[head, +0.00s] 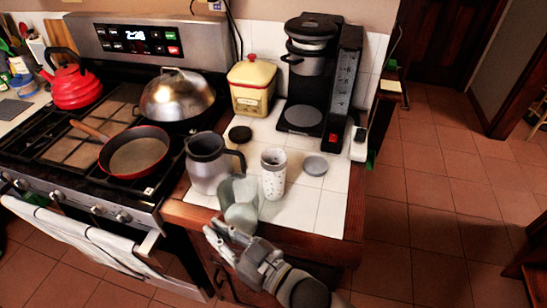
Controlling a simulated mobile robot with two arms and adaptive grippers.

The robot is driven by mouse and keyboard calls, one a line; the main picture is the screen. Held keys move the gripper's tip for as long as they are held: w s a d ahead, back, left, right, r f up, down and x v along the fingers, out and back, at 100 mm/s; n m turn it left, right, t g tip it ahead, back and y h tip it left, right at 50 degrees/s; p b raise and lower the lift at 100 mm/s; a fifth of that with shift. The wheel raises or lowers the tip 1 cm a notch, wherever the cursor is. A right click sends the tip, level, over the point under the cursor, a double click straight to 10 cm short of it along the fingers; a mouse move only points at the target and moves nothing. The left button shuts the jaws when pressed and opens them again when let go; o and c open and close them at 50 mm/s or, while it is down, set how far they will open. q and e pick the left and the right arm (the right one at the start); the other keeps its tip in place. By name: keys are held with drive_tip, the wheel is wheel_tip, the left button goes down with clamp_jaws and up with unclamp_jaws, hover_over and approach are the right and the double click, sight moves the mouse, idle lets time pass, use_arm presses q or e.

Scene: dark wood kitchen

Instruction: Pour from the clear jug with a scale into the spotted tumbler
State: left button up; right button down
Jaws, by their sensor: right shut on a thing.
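The clear jug (240,204) shows as a pale grey-green, see-through shape at the front edge of the tiled counter. My right gripper (216,231) comes in from the bottom right and is shut on the jug at its near, lower side. The scale cannot be read, and the jug's exact tilt is hard to tell. The spotted tumbler (273,175), white with dark specks and a grey band near the top, stands upright just right of the jug. I cannot tell whether the two touch. My left gripper is not in view.
A steel carafe (207,165) stands close left of the jug. A grey round lid (315,166) lies right of the tumbler. Behind are a dark lid (240,134), a yellow canister (251,88) and a coffee maker (311,75). The front right tiles are clear.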

sight(215, 225)
drive_tip(key=shift+a, duration=0.55)
drive_tip(key=shift+r, duration=0.1)
drive_tip(key=shift+w+d+r+m+p, duration=0.2)
drive_tip(key=shift+r+m+p, duration=0.25)
drive_tip(key=shift+r, duration=0.25)
drive_tip(key=shift+w+d+r+m+p, duration=0.1)
drive_tip(key=shift+w+r+m+p, duration=0.1)
drive_tip(key=shift+r+m+p, duration=0.35)
drive_tip(key=w+d+r+m+p, duration=0.2)
drive_tip(key=w+r+m, duration=0.1)
drive_tip(key=r+m, duration=0.2)
drive_tip(key=w+d+r+m+p, duration=0.2)
drive_tip(key=r+m, duration=0.3)
drive_tip(key=r, duration=0.3)
drive_tip(key=shift+w+d+p, duration=0.35)
drive_tip(key=shift+w+p, duration=0.1)
drive_tip(key=shift+w, duration=0.3)
drive_tip(key=shift+w+d+r+m, duration=0.25)
drive_tip(key=shift+w+r+m, duration=0.1)
drive_tip(key=shift+r+m, duration=0.2)
idle(0.4)
